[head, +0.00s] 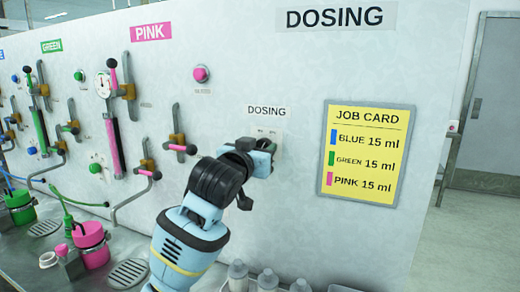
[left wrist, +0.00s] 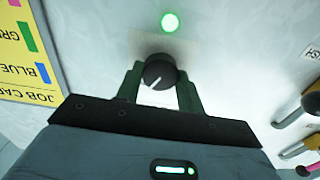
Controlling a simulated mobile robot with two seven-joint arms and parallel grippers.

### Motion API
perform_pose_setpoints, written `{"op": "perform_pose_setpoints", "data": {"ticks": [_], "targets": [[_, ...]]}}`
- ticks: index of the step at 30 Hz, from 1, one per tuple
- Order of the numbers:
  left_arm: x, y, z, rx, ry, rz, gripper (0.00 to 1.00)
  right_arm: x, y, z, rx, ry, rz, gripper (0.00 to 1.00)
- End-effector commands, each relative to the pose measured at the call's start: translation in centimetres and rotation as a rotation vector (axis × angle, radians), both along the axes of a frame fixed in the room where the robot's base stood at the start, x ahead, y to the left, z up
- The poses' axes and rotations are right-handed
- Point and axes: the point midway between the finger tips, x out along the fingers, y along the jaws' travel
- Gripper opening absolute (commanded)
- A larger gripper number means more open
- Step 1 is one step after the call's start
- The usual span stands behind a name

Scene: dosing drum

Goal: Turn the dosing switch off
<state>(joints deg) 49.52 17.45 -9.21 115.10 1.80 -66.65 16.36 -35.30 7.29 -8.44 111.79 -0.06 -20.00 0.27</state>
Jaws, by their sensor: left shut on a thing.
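The dosing switch (left wrist: 160,70) is a dark round knob with a white pointer line on the pale panel. In the left wrist view, which is turned upside down, the line slants toward the lower left. A round green lamp (left wrist: 170,22) beside the switch is lit. My left gripper (left wrist: 158,84) has its two fingers on either side of the knob, shut on it. In the head view my left gripper (head: 266,146) is at the panel under the small DOSING label (head: 266,111) and hides most of the switch. My right gripper is in neither view.
A yellow job card (head: 366,152) hangs right of the switch. Pink-handled valves (head: 180,146) stick out of the panel on the left. White-capped bottles (head: 268,280) stand below my arm. A pink container (head: 91,244) stands on the metal counter at lower left.

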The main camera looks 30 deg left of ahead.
Motion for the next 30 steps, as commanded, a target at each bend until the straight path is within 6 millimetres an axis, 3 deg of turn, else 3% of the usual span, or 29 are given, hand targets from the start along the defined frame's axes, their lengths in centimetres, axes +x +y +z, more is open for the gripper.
{"op": "perform_pose_setpoints", "data": {"ticks": [8, 30], "targets": [[-0.01, -0.05, 0.03, -0.133, -0.008, -0.002, 0.15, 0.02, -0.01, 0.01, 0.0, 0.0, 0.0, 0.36], [-0.03, 0.13, 0.0, -0.793, -0.046, -0.002, 0.15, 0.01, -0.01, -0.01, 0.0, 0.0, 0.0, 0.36]]}}
